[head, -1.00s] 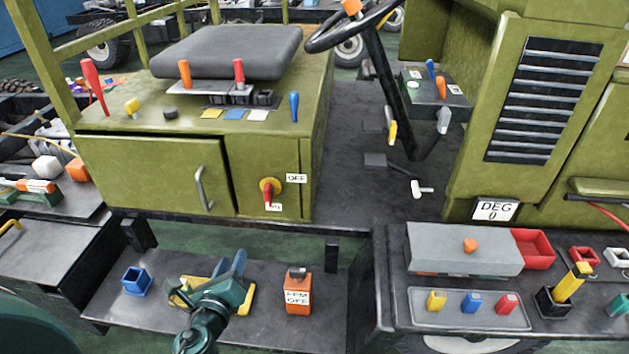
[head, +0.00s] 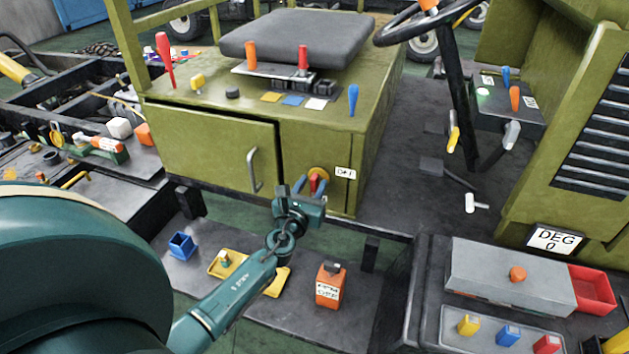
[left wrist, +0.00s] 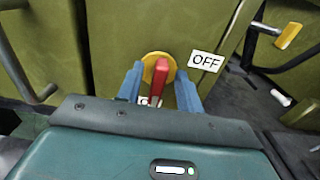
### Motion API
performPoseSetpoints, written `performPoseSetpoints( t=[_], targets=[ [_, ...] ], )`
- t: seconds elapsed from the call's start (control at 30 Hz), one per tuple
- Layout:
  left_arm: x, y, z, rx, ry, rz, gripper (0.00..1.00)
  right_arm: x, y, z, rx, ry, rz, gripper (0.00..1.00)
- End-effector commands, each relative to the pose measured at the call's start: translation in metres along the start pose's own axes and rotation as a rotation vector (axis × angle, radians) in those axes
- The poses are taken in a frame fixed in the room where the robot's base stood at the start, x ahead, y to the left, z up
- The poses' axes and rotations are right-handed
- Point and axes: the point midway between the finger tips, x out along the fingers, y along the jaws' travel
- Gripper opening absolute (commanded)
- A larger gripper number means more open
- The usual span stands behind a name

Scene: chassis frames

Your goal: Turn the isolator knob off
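The isolator knob (head: 316,183) has a red handle on a yellow disc, low on the green cabinet front. In the left wrist view the red handle (left wrist: 160,78) points mostly down, toward a small, partly hidden white label. A white OFF label (left wrist: 206,62) sits to the right of the disc. My left gripper (head: 301,187) is in front of the knob. In the left wrist view its two blue fingers (left wrist: 158,88) are apart, one on each side of the red handle, with gaps visible. Whether the tips touch the disc I cannot tell. My right gripper is not in view.
A cabinet door with a handle (head: 254,170) is left of the knob. Below lie a shelf with a blue holder (head: 181,246), a yellow tray (head: 216,268) and an orange box (head: 330,288). Open floor (head: 398,185) lies right of the cabinet.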

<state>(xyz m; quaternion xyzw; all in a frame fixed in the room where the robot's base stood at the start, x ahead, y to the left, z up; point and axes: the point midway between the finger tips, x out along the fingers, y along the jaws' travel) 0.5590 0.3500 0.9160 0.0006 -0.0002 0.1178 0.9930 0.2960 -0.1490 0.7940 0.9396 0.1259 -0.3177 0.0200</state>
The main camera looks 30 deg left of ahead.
Motion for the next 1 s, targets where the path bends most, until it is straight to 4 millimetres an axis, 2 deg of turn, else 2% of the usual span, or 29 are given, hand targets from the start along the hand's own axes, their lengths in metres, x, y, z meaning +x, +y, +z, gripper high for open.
performPoseSetpoints(
  t=[0.2, 0.5, 0.93, 1.0],
  targets=[
    [0.019, 0.000, -0.001, -0.001, 0.000, 0.000, 0.36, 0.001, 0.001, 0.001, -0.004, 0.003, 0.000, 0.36],
    [0.021, 0.000, -0.001, -0.001, 0.001, -0.001, 0.36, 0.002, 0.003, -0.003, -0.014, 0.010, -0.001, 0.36],
    [0.021, 0.000, -0.001, -0.001, 0.001, 0.000, 0.02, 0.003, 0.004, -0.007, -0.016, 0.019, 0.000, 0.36],
    [0.021, 0.000, -0.001, -0.001, 0.001, 0.000, 0.00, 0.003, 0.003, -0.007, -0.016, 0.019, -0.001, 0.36]
  ],
)
